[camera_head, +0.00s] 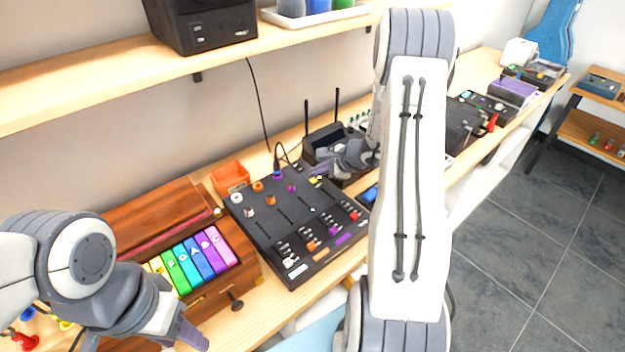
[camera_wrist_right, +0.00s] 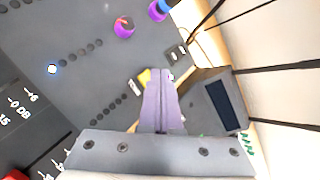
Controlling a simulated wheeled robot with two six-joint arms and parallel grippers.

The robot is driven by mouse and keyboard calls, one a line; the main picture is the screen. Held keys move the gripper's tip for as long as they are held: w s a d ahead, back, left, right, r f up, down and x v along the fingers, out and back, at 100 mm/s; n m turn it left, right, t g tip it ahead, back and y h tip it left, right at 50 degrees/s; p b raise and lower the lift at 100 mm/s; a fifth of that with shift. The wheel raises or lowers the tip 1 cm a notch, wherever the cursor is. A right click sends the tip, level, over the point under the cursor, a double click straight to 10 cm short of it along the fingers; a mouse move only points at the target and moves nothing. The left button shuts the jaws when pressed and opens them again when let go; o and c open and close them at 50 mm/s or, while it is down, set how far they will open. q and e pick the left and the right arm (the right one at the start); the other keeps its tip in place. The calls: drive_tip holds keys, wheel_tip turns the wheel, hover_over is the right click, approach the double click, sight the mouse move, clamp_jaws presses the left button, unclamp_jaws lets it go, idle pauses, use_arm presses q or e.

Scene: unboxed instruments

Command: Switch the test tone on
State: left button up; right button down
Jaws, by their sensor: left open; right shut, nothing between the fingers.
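A black mixing console (camera_head: 268,235) lies on the bench with coloured knobs, faders and buttons; it also fills much of the right wrist view (camera_wrist_right: 90,35). A small yellow control (camera_head: 313,181) sits near its far right corner, and in the wrist view the yellow part (camera_wrist_right: 145,76) shows beside my fingertips. My right gripper (camera_head: 318,169) is shut and empty, its purple fingers (camera_wrist_right: 161,80) close over that corner; I cannot tell whether they touch. A small light (camera_wrist_right: 52,68) glows on the panel. My left gripper (camera_head: 193,338) is open, low at the front left.
A wooden instrument with rainbow keys (camera_head: 190,262) stands left of the console, and an orange box (camera_head: 230,177) behind it. A dark device with antennas (camera_head: 325,140) stands just behind my right gripper. A shelf (camera_head: 120,85) runs above. My right arm hides part of the bench.

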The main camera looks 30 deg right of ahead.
sight(317, 182)
wheel_tip(317, 182, up, 6)
drive_tip(key=p, duration=0.4)
idle(0.4)
